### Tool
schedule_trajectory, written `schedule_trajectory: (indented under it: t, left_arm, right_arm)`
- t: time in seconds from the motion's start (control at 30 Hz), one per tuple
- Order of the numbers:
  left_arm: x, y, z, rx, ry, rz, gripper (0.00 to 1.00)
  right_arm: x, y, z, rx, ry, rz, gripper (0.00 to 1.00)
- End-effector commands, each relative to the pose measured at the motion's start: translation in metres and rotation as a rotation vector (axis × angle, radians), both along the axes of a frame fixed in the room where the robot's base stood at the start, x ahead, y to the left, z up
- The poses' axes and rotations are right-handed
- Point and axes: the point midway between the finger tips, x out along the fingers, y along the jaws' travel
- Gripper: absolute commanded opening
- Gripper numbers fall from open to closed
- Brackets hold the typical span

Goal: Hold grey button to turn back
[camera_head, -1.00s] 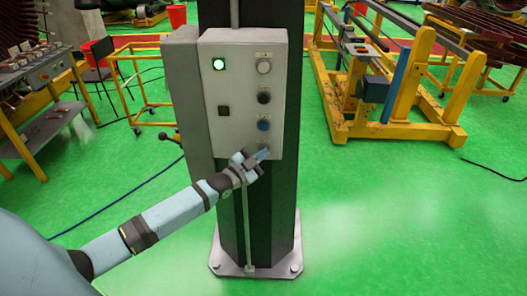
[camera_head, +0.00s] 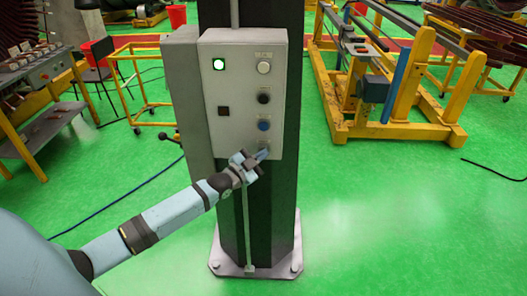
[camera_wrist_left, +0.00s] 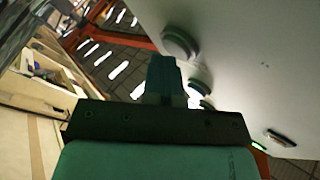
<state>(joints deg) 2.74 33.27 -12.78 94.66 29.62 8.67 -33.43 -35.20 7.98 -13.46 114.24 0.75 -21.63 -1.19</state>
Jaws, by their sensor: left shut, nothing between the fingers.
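The control box (camera_head: 235,120) is a light grey panel on a dark column. A column of round buttons runs down its right side: a whitish one (camera_head: 264,68) on top, a black one (camera_head: 263,98), and a blue one (camera_head: 263,125). The lowest button spot is largely hidden behind my left gripper (camera_head: 262,155). The gripper is shut and empty, its tips at the panel's lower right, just below the blue button. Contact cannot be made out. In the left wrist view the shut fingers (camera_wrist_left: 163,78) point along the panel face (camera_wrist_left: 265,60), close to its buttons.
A yellow frame (camera_head: 395,131) stands to the right, and a workbench (camera_head: 40,75) to the left. The green floor (camera_head: 400,220) in front is clear.

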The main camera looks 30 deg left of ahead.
Motion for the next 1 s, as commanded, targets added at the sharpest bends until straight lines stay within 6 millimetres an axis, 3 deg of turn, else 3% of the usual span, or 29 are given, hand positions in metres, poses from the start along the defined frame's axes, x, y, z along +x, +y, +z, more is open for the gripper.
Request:
schedule_trajectory:
  t: [0.67, 1.0]
  left_arm:
    - [-0.001, 0.0, 0.001, 0.0, -0.001, 0.001, 0.0]
    - [-0.013, -0.008, 0.001, -0.001, 0.0, 0.0, 0.0]
  right_arm:
    - [0.0, 0.0, 0.001, 0.0, 0.0, 0.0, 0.0]
    - [0.0, 0.0, 0.013, 0.0, 0.0, 0.0, 0.0]
